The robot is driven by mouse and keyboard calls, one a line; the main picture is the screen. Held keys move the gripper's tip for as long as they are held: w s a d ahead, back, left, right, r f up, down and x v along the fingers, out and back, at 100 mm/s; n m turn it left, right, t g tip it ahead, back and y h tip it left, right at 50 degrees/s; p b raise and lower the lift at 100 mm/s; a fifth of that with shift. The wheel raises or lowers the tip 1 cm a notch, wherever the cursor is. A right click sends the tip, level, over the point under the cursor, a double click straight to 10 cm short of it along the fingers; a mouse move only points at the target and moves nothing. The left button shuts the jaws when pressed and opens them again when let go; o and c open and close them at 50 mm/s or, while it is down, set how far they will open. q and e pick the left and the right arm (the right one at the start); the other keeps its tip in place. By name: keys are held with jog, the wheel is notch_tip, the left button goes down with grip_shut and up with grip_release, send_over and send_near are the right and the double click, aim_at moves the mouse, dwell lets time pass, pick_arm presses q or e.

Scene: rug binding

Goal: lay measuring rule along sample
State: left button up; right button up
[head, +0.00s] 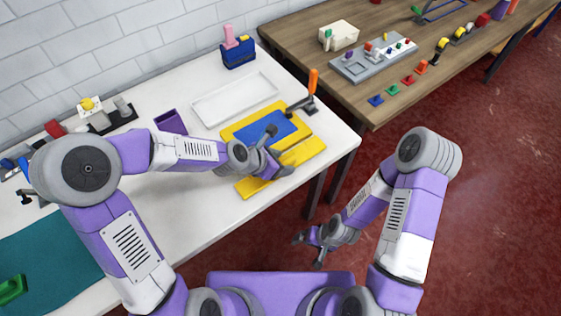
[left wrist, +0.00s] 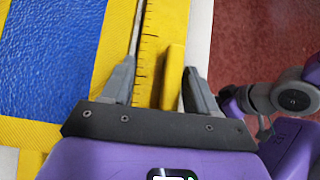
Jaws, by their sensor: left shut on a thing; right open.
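The sample is a blue rug piece (head: 256,130) with a yellow border, lying flat near the white table's right end. It fills the left of the left wrist view (left wrist: 55,50). The measuring rule (head: 303,153) is a yellow bar with dark tick marks and a raised yellow grip (left wrist: 174,72). It lies beside the sample's near edge, roughly parallel to it. My left gripper (head: 277,152) is shut on the rule, its fingers (left wrist: 159,68) either side; it hides the rule's middle in the head view. My right gripper (head: 309,250) is open and empty, off the table's front.
A white tray (head: 207,120) lies behind the sample. An orange-handled clamp (head: 313,82) stands at the sample's far right corner. A purple bin (head: 170,122) and a blue holder (head: 238,56) stand farther back. A wooden table (head: 300,35) adjoins at right.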

pick_arm(q)
jog(key=o, duration=1)
jog(key=shift+f, duration=0.1)
jog(key=shift+c, duration=0.2)
jog(key=shift+r, duration=0.25)
jog(key=p+v, duration=0.2)
jog(key=v, duration=0.9)
jog(key=shift+s+a+r, duration=0.2)
jog(key=shift+a+r, duration=0.05)
